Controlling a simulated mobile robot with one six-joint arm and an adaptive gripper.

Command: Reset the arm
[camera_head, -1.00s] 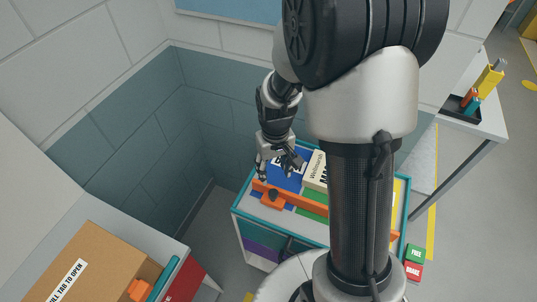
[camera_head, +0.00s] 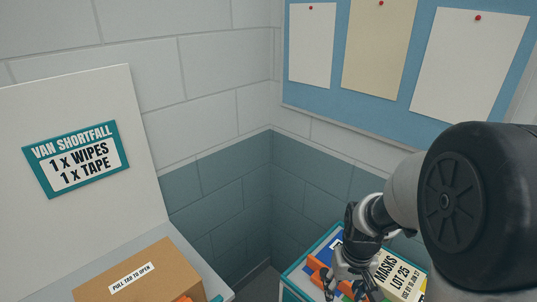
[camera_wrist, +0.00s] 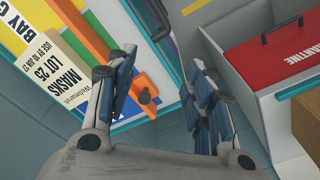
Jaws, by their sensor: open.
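My gripper (camera_head: 350,284) hangs over the near left part of a teal-edged cart (camera_head: 297,272) at the lower right of the head view. In the wrist view its two fingers (camera_wrist: 160,78) are spread apart with nothing held between them. An orange piece with a dark knob (camera_wrist: 145,94) shows below, near the left finger. I cannot tell the gap between it and the finger. My arm covers much of the cart's right side in the head view.
A cream masks box (camera_head: 397,277) lies on the cart. A cardboard box (camera_head: 150,274) sits on the left counter, below a van shortfall sign (camera_head: 76,158). A blue pinboard (camera_head: 420,110) hangs behind my arm.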

